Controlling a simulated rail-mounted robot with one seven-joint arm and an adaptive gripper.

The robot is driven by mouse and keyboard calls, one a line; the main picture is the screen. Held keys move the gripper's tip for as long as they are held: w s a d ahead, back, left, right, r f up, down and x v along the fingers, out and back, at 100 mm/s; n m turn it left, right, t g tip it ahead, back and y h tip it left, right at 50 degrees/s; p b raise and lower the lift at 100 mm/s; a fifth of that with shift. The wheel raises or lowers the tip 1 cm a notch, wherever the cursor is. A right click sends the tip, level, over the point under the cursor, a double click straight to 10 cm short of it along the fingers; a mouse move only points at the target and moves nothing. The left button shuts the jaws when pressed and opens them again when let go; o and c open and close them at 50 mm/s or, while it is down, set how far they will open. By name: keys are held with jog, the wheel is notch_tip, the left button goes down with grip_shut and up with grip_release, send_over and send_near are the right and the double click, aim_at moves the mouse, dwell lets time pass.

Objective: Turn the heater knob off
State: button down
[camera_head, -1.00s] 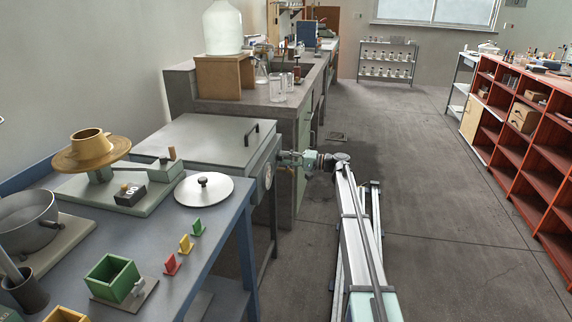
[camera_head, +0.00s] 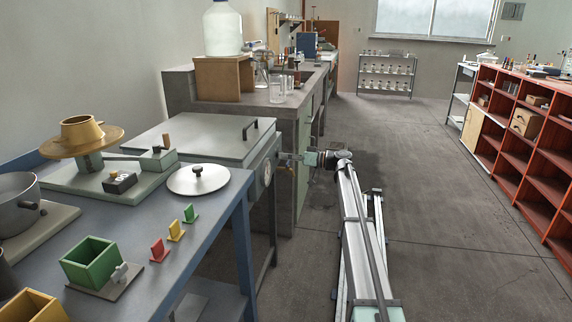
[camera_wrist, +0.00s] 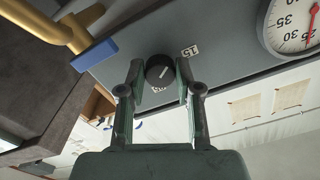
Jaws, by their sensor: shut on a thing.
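The heater is a grey box (camera_head: 205,140) with a flat lid and a black handle, standing between the blue table and the stone bench. Its black round knob (camera_wrist: 159,70) shows in the wrist view on the grey panel, with a pale pointer line. A "15" label sits to its right in that view, and a partly hidden label is just below it. My gripper (camera_wrist: 158,82) is shut on the knob, one finger on each side. In the head view my gripper (camera_head: 285,158) is at the heater's right face; the knob is hidden there.
A round dial gauge (camera_wrist: 291,27) is beside the knob; it also shows in the head view (camera_head: 267,172). The blue table (camera_head: 150,215) holds several items. The floor to the right is open.

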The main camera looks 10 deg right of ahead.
jog(key=n+b, duration=0.3)
jog(key=n, duration=0.1)
jog(key=shift+w+a+n+b, duration=0.1)
jog(key=shift+w+n+b, duration=0.05)
jog(key=shift+n+b, duration=0.25)
dwell(0.4)
jog(key=c, duration=0.8)
grip_release()
jog(key=v, duration=1.2)
